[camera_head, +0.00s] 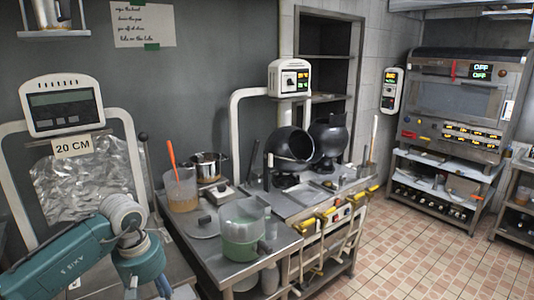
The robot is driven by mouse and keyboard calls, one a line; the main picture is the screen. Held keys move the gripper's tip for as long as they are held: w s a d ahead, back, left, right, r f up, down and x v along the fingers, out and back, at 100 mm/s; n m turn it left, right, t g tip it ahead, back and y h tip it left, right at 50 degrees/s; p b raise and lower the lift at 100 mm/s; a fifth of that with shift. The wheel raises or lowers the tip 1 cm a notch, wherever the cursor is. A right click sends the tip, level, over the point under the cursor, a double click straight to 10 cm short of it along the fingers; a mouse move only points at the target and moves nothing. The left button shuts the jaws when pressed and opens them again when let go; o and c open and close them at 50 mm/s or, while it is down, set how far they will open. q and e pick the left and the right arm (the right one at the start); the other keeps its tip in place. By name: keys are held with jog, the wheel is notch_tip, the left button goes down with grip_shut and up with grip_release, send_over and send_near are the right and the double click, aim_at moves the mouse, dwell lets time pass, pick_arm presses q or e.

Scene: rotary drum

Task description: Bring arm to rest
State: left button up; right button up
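My teal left arm comes in from the lower left, in front of a foil-covered panel (75,185) with a "20 CM" sign (73,147). Its pale wrist joint and teal end links bend down to the bottom edge, left of the steel worktable. I cannot make out the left gripper's fingers; they seem cut off below the picture. My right arm and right gripper are not in view. Two black rotary drums (292,144) stand at the back of the worktable, well away from the arm.
The steel worktable (195,245) holds a greenish tub (241,230), a jug with an orange-handled tool (181,190), and a pot (209,167). Yellow-handled valves (325,213) line its front. An oven (462,100) stands back right. The tiled floor (430,250) is clear.

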pick_arm(q)
jog(key=w+d+f+n+t+h, duration=0.1)
jog(key=d+f+n+t+h, duration=0.1)
jog(key=d+f+n+h, duration=0.65)
jog(key=w+d+f+n+t+h, duration=0.25)
jog(key=d+n+h, duration=0.25)
jog(key=d+n, duration=0.75)
jog(key=s+a+f+n+t+y, duration=0.25)
jog(key=a+f+n+y, duration=0.2)
jog(key=f+n, duration=0.65)
jog(key=s+a+f+n+t+y, duration=0.2)
jog(key=a+f+n+t+y, duration=0.3)
jog(key=f+n, duration=0.6)
jog(key=s+a+f+n+g+y, duration=0.2)
jog(key=s+a+f+n+g, duration=0.35)
jog(key=s+f, duration=0.7)
jog(key=s+a+f+n+g+y, duration=0.1)
jog(key=s+f+n, duration=0.3)
jog(key=s, duration=0.7)
jog(key=s+a+f+n+g, duration=0.1)
jog(key=s+f+n+g, duration=0.2)
jog(key=s, duration=0.9)
jog(key=s+a+f+n+g+y, duration=0.1)
jog(key=s+f+n, duration=0.4)
jog(key=s, duration=0.7)
jog(key=shift+a+f+n+g+y, duration=0.2)
jog(key=shift+f+n+g+y, duration=0.15)
jog(key=shift+f+g, duration=0.45)
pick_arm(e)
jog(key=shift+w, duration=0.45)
